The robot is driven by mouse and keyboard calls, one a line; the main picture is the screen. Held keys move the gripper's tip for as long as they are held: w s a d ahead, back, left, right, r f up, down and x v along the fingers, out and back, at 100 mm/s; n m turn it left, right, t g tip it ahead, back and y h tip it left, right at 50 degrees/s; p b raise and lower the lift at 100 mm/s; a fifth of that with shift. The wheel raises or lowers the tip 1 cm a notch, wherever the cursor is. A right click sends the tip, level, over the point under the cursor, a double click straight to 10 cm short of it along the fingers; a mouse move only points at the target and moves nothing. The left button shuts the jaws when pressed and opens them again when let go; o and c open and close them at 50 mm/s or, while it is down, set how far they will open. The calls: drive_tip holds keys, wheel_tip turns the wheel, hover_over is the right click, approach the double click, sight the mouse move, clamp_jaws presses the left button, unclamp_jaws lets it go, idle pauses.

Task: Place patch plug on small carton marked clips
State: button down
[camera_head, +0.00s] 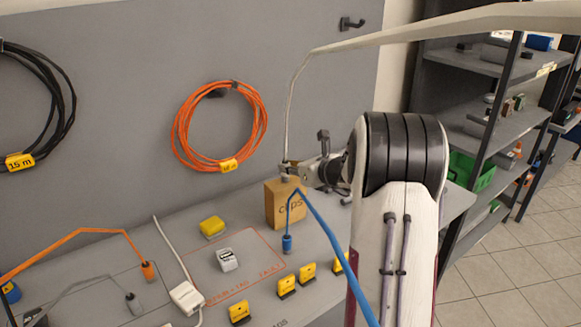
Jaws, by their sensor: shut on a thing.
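The small carton (278,207) is a tan box with dark lettering, partly hidden, that looks like "clips". It stands upright on the grey bench near the wall. My gripper (288,169) is just above the carton's top and reaches in from the right. It is shut on a small plug (286,178), grey and mostly hidden by the fingers. A cream cable (292,95) rises from the gripper and bends off to the upper right. The plug's lower end is at or just over the carton's top; I cannot tell whether it touches.
A blue plug (287,244) on a blue cable stands in front of the carton. Orange (147,271) and grey (133,304) plugs are at left. Yellow blocks (307,273), a white device (228,260) and a white power strip (187,297) occupy the bench.

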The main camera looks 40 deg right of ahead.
drive_tip(key=shift+f, duration=0.15)
drive_tip(key=c, duration=1.9)
unclamp_jaws()
drive_tip(key=shift+r, duration=0.2)
drive_tip(key=v, duration=1.2)
